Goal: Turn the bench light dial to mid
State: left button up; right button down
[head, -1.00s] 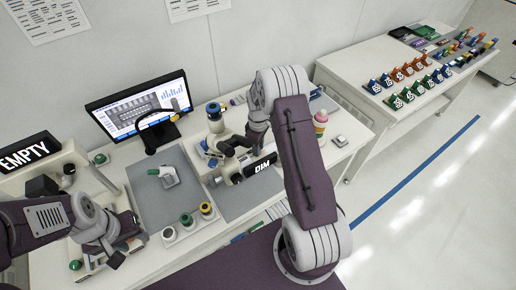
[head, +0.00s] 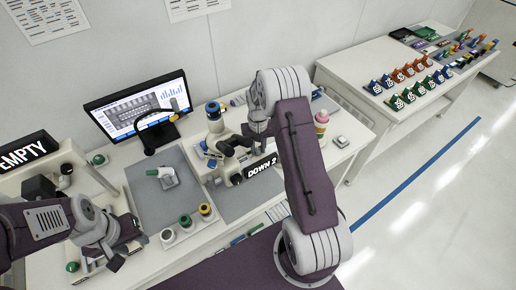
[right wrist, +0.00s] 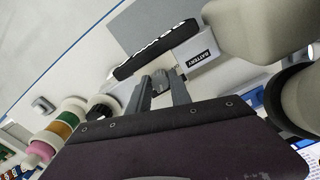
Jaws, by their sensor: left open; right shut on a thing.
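The black display (head: 262,167) beside the microscope-like bench machine (head: 222,135) reads "DOWN 2". My right gripper (head: 257,142) is lowered beside this display. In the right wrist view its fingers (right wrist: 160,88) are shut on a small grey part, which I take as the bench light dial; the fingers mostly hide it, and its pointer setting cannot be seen. The display also shows from the side in that view (right wrist: 153,50), beside a pale box labelled "BATTERY" (right wrist: 200,50). My left gripper (head: 123,254) is open over the left end of the bench.
A monitor (head: 140,105) stands at the back. A grey mat (head: 145,205) holds a small tool (head: 164,177). A stack of coloured rings (head: 321,125) is right of my right arm. An "EMPTY" sign (head: 24,155) is at left.

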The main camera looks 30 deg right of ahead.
aim_at(258, 150)
jog(key=shift+w+r+m, duration=0.1)
jog(key=shift+r+m, duration=0.05)
jog(key=shift+m, duration=0.95)
jog(key=c, duration=1.3)
grip_release()
jog(key=shift+c, duration=0.2)
jog(key=shift+o, duration=0.9)
jog(key=shift+r+b, duration=0.25)
jog(key=shift+b, duration=0.05)
notch_tip(258, 150, up, 8)
jog(key=b, duration=0.1)
jog(key=shift+r+b, duration=0.25)
jog(key=shift+b, duration=0.15)
